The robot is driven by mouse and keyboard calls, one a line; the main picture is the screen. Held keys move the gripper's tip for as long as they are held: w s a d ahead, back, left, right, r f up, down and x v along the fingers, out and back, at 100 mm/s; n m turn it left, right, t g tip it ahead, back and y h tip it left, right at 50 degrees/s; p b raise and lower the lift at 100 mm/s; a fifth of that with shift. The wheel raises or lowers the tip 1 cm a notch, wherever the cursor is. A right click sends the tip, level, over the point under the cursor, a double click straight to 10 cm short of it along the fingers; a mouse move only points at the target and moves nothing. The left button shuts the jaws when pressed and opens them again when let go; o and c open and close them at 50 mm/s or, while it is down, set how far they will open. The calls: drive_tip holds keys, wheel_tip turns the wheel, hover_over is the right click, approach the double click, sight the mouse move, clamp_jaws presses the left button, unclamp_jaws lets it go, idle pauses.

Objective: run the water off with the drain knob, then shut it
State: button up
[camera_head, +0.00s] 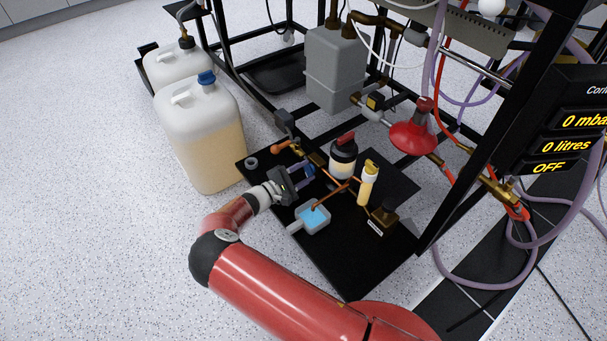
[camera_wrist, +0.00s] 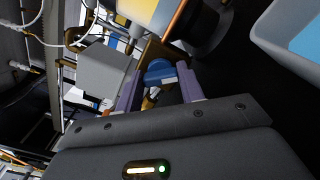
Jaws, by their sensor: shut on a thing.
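My gripper (camera_head: 304,172) is low over the black base plate of the rig. In the wrist view its two purple fingers (camera_wrist: 160,84) are closed around a blue knob (camera_wrist: 160,71), which I take to be the drain knob. In the head view the fingers largely hide the knob. A small grey-white tray (camera_head: 298,226) with blue water in it sits on the plate just in front of the gripper. Its corner also shows in the wrist view (camera_wrist: 268,38). A copper pipe (camera_head: 334,195) ends over the tray. Whether water is running cannot be told.
A bowl with a red top (camera_head: 343,158) and a yellow-capped cylinder (camera_head: 368,186) stand close right of the gripper. Two white jugs, the nearer one here (camera_head: 200,130), stand left. The display (camera_head: 570,140) reads 0 mbar, 0 litres, OFF.

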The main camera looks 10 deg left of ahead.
idle(0.4)
drive_tip(key=o, duration=1)
drive_tip(key=v, duration=0.7)
drive_tip(key=shift+s+a, duration=0.2)
drive_tip(key=shift+s, duration=0.15)
drive_tip(key=shift+a, duration=0.1)
